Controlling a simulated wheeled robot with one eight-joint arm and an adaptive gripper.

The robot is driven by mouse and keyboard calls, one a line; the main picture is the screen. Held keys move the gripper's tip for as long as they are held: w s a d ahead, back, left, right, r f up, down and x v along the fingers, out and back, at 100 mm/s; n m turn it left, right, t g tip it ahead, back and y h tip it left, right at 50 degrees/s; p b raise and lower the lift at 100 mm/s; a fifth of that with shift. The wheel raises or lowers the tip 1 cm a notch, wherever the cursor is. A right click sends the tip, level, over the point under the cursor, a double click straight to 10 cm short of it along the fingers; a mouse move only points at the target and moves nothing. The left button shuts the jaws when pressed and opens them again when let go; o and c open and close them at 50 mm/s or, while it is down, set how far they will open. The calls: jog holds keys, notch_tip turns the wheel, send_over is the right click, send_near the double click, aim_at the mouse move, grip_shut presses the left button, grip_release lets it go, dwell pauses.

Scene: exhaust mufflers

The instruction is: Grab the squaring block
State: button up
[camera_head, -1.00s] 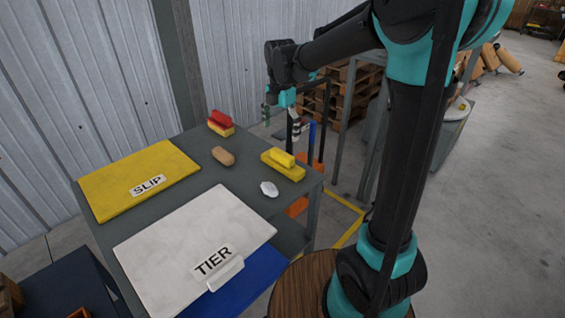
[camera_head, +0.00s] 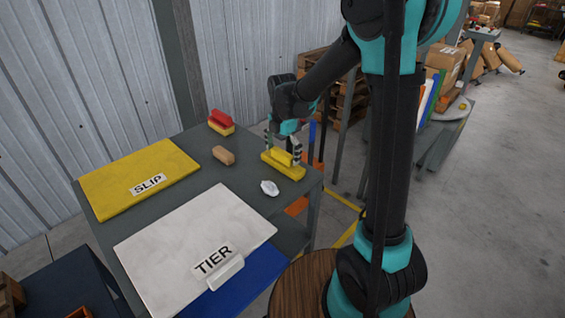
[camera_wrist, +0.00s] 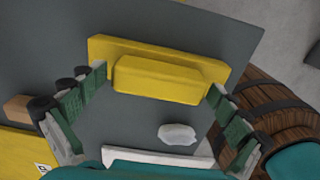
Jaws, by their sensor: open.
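The squaring block appears to be the yellow block (camera_head: 284,170) with a narrower raised bar along its top. It lies near the right edge of the grey table (camera_head: 190,187). In the wrist view the yellow block (camera_wrist: 170,80) spans the upper middle. My gripper (camera_head: 282,150) is open and pointed down above the block. In the wrist view the fingertips of my gripper (camera_wrist: 157,82) are apart, one near each end of the raised bar, with nothing gripped. I cannot tell whether they touch the block.
A white rounded object (camera_head: 269,188) lies just in front of the block. A tan block (camera_head: 223,155) and a red-and-yellow block (camera_head: 221,122) lie to its left. A yellow SLIP board (camera_head: 125,175) and a white TIER board (camera_head: 180,250) cover other parts of the table.

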jog(key=c, duration=1.2)
jog(key=shift+r, duration=0.1)
